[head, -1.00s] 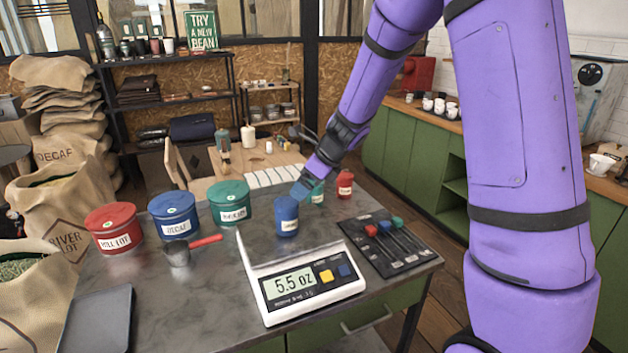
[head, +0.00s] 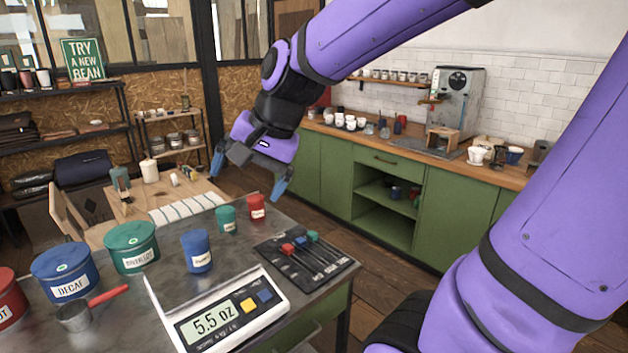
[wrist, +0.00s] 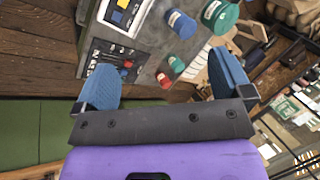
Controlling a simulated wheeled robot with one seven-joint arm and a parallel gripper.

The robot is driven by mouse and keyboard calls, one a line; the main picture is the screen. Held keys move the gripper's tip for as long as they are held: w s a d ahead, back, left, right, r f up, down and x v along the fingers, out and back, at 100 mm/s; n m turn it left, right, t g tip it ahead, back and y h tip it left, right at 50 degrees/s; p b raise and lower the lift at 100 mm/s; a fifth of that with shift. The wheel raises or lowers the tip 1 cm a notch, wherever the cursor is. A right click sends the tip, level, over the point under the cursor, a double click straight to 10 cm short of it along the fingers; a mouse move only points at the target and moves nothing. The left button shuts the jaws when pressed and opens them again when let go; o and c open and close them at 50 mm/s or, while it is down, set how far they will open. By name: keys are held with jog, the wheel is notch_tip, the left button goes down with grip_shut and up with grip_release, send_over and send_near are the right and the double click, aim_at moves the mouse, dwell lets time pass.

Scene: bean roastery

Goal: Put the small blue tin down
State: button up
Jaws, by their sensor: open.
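The small blue tin (head: 197,250) stands upright on the dark worktop (head: 180,292), just behind the scale, with its label facing me. It also shows in the wrist view (wrist: 181,24), beyond the open fingers. My gripper (head: 247,178) is open and empty, raised above and behind the tin and apart from it. In the wrist view my two blue fingers (wrist: 162,84) are spread wide with nothing between them.
A white scale (head: 230,311) reads 5.5 oz in front of the tin. Small green (head: 226,219) and red (head: 256,207) tins stand behind it.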

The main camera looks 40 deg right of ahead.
jog(key=s+d+r+n+h, duration=0.2)
jog(key=s+n, duration=0.6)
jog(key=s, duration=0.4)
jog(key=shift+d+n+t+h, duration=0.3)
jog(key=shift+d+t+h, duration=0.1)
jog(key=shift+d+h, duration=0.25)
